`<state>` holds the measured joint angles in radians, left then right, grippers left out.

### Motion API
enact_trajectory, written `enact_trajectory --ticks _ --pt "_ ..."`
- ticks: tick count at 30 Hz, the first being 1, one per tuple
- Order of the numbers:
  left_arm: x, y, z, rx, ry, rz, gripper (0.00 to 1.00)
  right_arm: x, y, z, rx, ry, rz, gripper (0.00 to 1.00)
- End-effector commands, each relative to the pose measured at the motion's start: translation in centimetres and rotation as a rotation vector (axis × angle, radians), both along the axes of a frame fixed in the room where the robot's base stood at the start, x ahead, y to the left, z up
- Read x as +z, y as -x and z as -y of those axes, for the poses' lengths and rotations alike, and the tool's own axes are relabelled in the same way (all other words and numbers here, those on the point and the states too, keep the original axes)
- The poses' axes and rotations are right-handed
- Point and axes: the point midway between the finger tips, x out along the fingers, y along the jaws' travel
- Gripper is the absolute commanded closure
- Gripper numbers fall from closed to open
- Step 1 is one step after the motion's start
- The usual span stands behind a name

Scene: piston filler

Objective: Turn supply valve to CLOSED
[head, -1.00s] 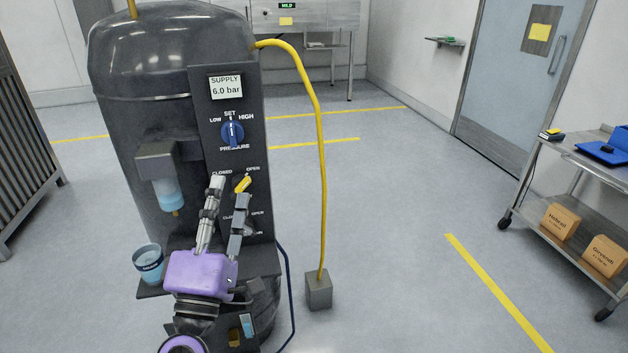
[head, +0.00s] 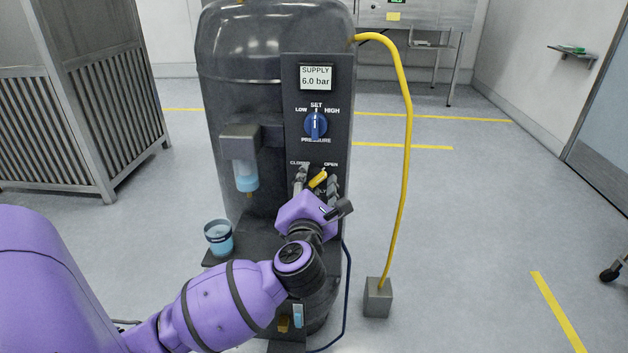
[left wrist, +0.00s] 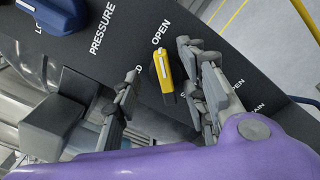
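The supply valve's yellow handle (head: 318,180) is on the dark panel (head: 291,82) of the filler, below the pressure knob. It slants up and right toward the OPEN label. My left gripper (head: 316,175) is at the valve, with one finger on each side of the handle. In the left wrist view the yellow handle (left wrist: 162,68) lies between the parted fingers of my left gripper (left wrist: 157,62), with a visible gap on both sides. The CLOSED label is partly hidden behind a finger. My right gripper is not in view.
The blue pressure knob (head: 316,125) sits above the valve, and the display (head: 316,77) reads 6.0 bar. A cup (head: 219,238) stands on the shelf left of my gripper. A yellow hose (head: 405,150) runs down on the right. Lower panel controls are mostly hidden behind my gripper.

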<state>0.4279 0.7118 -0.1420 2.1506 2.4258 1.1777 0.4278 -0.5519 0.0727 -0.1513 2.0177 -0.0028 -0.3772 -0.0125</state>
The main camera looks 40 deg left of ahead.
Motion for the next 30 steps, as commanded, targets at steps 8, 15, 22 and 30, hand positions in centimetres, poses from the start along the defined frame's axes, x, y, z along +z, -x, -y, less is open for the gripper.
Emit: enact_trajectory --ticks 8,15,22,30 --pt "0.01 -0.75 -0.47 -0.001 0.0 -0.001 0.6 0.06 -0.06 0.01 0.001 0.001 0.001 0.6" --pt "0.0 -0.73 -0.46 0.0 0.0 0.0 0.77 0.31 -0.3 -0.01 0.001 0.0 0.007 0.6" --pt "0.09 -0.72 -0.47 -0.001 -0.001 0.002 1.0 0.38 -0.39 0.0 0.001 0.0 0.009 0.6" --pt "0.23 -0.71 -0.48 0.001 0.023 0.018 1.0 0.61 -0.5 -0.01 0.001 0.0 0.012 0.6"
